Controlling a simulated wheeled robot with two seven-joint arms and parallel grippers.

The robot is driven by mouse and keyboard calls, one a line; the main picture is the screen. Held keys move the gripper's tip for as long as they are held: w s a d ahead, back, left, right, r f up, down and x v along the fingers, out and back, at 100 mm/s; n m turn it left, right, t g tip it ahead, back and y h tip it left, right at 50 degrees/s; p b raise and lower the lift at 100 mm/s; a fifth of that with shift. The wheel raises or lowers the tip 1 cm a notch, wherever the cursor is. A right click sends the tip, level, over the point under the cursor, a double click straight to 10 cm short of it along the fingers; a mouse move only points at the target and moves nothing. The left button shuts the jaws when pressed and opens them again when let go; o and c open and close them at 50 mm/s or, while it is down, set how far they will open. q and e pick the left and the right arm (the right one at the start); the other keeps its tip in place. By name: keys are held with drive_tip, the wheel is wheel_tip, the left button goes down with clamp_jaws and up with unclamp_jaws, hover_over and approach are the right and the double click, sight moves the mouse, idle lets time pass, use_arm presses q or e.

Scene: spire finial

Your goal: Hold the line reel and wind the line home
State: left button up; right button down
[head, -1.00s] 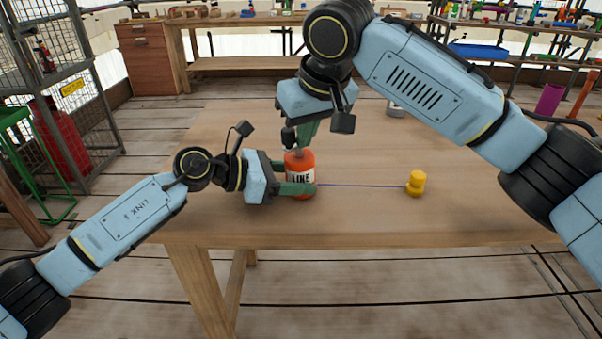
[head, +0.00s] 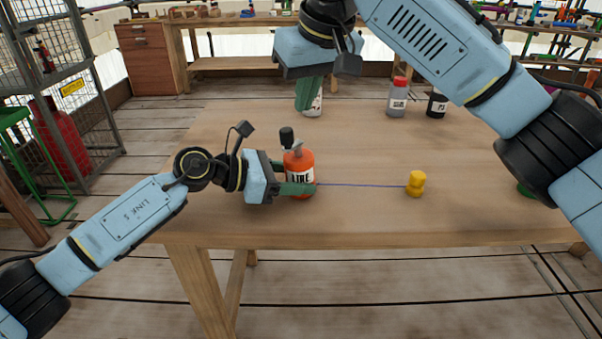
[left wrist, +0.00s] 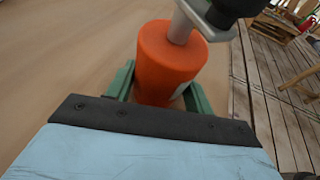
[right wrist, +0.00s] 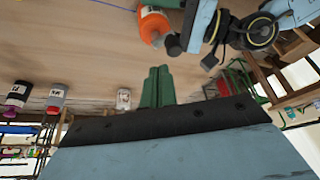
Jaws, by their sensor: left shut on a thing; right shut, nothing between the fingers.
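The orange line reel (head: 301,162), with a white LINE label and a crank with a dark knob (head: 287,137) on top, stands on the table. My left gripper (head: 300,188) is shut around its body; the left wrist view shows the reel (left wrist: 168,62) between the green fingers. A thin blue line (head: 362,185) runs from the reel to a yellow bobbin-shaped piece (head: 416,184) on the table at right. My right gripper (head: 309,94) is shut and empty, raised above and behind the reel. In the right wrist view its fingers (right wrist: 158,86) are together, apart from the crank knob (right wrist: 173,44).
Behind the reel on the wooden table (head: 220,135) stand a white bottle (head: 315,105), partly hidden, a grey bottle with a red cap (head: 397,98) and a dark container (head: 437,104). A green thing shows partly behind my right arm. The table's front middle is clear.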

drive_tip(key=shift+r, duration=0.15)
idle(0.4)
drive_tip(key=shift+s+d+f, duration=0.1)
drive_tip(key=shift+d+f, duration=0.2)
drive_tip(key=shift+f, duration=0.35)
drive_tip(key=shift+s+d+f, duration=0.1)
drive_tip(key=shift+d+f, duration=0.15)
drive_tip(key=shift+f, duration=0.35)
drive_tip(key=shift+d+f, duration=0.3)
drive_tip(key=shift+f, duration=0.35)
drive_tip(key=shift+f, duration=0.2)
idle(1.2)
drive_tip(key=shift+f, duration=1.3)
drive_tip(key=shift+w+a, duration=0.1)
drive_tip(key=shift+w+a, duration=0.3)
drive_tip(key=shift+a, duration=0.3)
